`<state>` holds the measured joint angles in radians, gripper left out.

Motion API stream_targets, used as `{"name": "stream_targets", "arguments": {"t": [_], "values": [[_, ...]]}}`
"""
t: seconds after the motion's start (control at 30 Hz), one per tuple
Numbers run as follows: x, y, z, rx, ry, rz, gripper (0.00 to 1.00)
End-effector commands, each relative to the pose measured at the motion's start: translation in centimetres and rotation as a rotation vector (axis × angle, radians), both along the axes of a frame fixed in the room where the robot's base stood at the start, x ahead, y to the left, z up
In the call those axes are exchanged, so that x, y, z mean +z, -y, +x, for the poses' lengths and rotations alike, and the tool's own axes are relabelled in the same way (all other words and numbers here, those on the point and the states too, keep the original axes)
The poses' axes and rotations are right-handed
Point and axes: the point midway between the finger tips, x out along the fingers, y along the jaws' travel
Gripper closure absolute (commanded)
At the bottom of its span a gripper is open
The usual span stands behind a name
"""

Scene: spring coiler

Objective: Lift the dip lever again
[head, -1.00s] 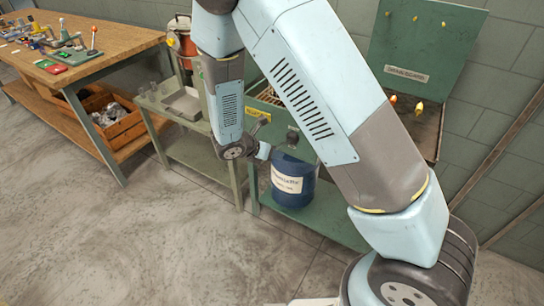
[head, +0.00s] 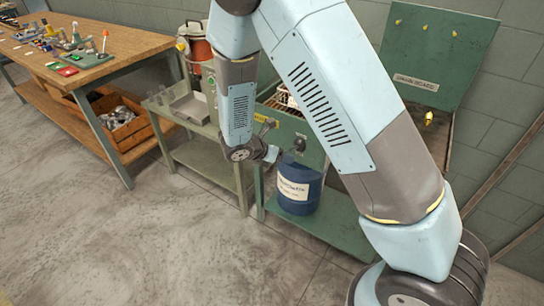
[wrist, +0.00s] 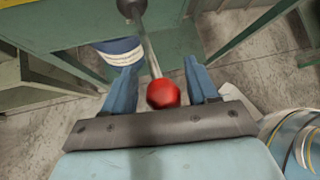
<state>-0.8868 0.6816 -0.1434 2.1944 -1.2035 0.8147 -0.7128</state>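In the wrist view the dip lever shows as a thin metal rod (wrist: 152,52) with a red ball knob (wrist: 163,94) at its near end. The rod runs up to a dark round hub (wrist: 131,8) at the top edge. My gripper (wrist: 160,68) is open, with its two blue fingers on either side of the lever. The red ball sits between the fingers, near the palm, with a visible gap on each side. In the head view a dark hub (head: 300,143) shows on the green front panel; the red knob and my fingers cannot be made out there.
A blue drum (head: 299,187) with a white label stands on the lower shelf under the green panel (head: 318,150). A wire basket (head: 285,96) shows partly behind my arm. A wooden workbench (head: 120,50) stands at left. The floor in front is clear.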

Motion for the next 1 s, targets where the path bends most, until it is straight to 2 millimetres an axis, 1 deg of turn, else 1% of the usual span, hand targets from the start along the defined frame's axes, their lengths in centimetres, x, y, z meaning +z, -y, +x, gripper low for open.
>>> {"name": "stream_targets", "arguments": {"t": [0.23, 0.37, 0.47, 0.8, 1.0], "values": [[0.0, 0.0, -0.1, -0.001, -0.001, -0.002, 0.41], [0.5, -0.4, -0.5, 0.0, -0.001, -0.001, 0.41], [1.3, -1.2, -1.0, 0.0, -0.001, 0.0, 0.41], [5.8, -5.1, -4.0, 0.001, 0.0, 0.002, 0.41], [7.9, -6.9, -5.5, 0.0, 0.0, 0.0, 0.41]]}}
